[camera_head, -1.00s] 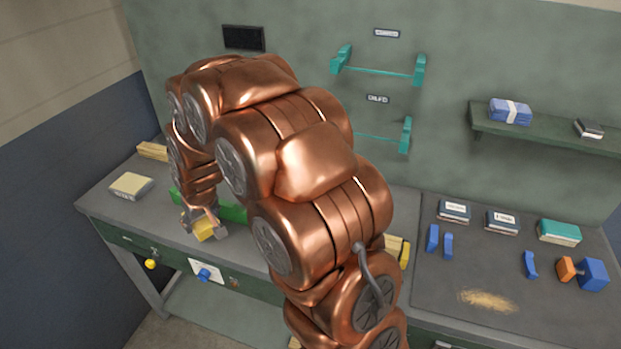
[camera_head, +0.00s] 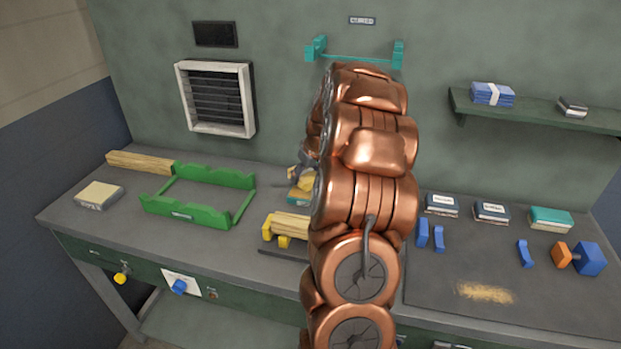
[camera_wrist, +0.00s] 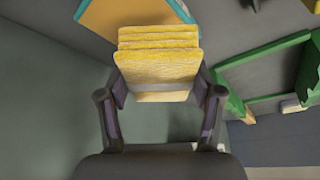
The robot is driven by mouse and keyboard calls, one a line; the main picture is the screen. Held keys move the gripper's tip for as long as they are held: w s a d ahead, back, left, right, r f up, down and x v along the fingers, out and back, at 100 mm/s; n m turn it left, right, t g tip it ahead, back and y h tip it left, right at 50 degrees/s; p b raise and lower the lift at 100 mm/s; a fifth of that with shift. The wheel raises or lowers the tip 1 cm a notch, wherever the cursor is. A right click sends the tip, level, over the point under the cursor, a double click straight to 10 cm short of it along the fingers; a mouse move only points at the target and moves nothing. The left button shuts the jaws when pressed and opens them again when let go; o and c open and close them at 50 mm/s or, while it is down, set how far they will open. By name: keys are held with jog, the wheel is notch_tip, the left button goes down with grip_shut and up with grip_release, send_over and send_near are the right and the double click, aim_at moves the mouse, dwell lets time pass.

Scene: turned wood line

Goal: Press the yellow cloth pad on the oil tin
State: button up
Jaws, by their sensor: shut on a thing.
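My gripper (camera_wrist: 160,92) is shut on the yellow cloth pad (camera_wrist: 158,66), which looks folded in layers between the two fingers in the wrist view. The oil tin (camera_wrist: 187,10), teal-rimmed with an amber inside, shows just beyond the pad's far edge. In the head view my gripper (camera_head: 304,177) holds the pad (camera_head: 306,183) at the back of the bench, over or against the teal tin (camera_head: 298,197). My arm hides part of this spot. I cannot tell whether the pad touches the tin.
A green rack (camera_head: 205,178) lies left of the tin. Wooden strips on a yellow holder (camera_head: 285,227) stand in front. A pale block (camera_head: 98,195) lies at far left.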

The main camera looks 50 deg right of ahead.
aim_at(312, 191)
jog(key=shift+s+d+f, duration=0.1)
jog(key=shift+s+d, duration=0.1)
jog(key=shift+d, duration=0.3)
jog(key=shift+s+d+f, duration=0.1)
jog(key=shift+s+d, duration=0.1)
jog(key=shift+d, duration=0.3)
jog(key=shift+f+p, duration=0.4)
jog(key=shift+f, duration=0.95)
jog(key=shift+f+b, duration=0.35)
jog(key=shift+f, duration=0.2)
jog(key=shift+f+b, duration=0.15)
jog(key=shift+b, duration=0.35)
dwell(1.9)
